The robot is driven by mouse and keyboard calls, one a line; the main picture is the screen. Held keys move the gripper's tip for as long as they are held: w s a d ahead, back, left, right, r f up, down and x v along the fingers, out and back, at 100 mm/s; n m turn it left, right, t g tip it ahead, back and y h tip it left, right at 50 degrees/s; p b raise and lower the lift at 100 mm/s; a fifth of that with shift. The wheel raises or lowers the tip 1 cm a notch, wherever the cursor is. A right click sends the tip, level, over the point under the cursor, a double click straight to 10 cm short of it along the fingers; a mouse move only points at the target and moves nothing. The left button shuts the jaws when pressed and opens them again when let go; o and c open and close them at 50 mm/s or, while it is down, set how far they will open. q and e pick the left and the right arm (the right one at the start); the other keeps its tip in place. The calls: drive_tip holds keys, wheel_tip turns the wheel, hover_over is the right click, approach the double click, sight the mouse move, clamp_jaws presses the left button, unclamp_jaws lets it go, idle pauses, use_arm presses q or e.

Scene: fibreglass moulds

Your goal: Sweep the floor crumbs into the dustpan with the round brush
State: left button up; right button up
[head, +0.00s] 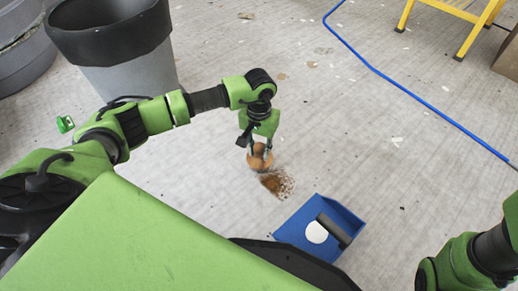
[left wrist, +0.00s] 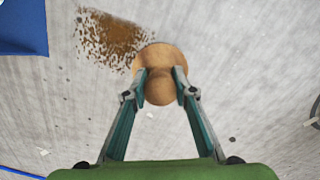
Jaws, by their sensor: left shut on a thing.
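The round brush (head: 260,160) has a light brown, knobbed wooden body and is held low over the floor. My left gripper (head: 259,148) is shut on it; the left wrist view shows both fingertips (left wrist: 160,80) gripping the brush (left wrist: 159,56). A patch of brown crumbs (head: 278,184) lies right beside the brush, on its dustpan side; the crumbs (left wrist: 112,38) also show in the left wrist view. The blue dustpan (head: 294,230) lies on the floor beyond the crumbs, towards my base; its corner (left wrist: 22,30) shows in the left wrist view. My right gripper is out of view.
A grey bin with a black rim (head: 125,70) stands at the upper left. A blue hose (head: 400,84) runs across the floor at the right. Yellow legs (head: 473,38) stand at the upper right. Small pale scraps dot the floor, which is otherwise open around the crumbs.

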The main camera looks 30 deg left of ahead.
use_arm(q)
drive_tip(key=shift+s+d, duration=0.1)
drive_tip(key=shift+d, duration=0.3)
drive_tip(key=shift+s+d+p, duration=0.3)
drive_tip(key=shift+s+d, duration=0.05)
drive_tip(key=shift+d, duration=0.65)
drive_tip(key=shift+s+d+p, duration=0.3)
drive_tip(key=shift+s+d, duration=0.1)
drive_tip(key=shift+d, duration=0.65)
drive_tip(key=shift+s+d+p, duration=0.3)
drive_tip(key=shift+s+d, duration=0.05)
drive_tip(key=shift+d, duration=0.65)
drive_tip(key=shift+s+d+f+p, duration=0.1)
drive_tip(key=shift+s+d, duration=0.3)
drive_tip(key=shift+d, duration=0.75)
drive_tip(key=shift+s+d+r+p, duration=0.1)
drive_tip(key=shift+s+d, duration=0.3)
drive_tip(key=shift+d, duration=0.75)
drive_tip(key=shift+s+d+f+p, duration=0.1)
drive_tip(key=shift+s+d, duration=0.3)
drive_tip(key=shift+d, duration=0.75)
wheel_tip(320, 180, up, 7)
drive_tip(key=p, duration=0.5)
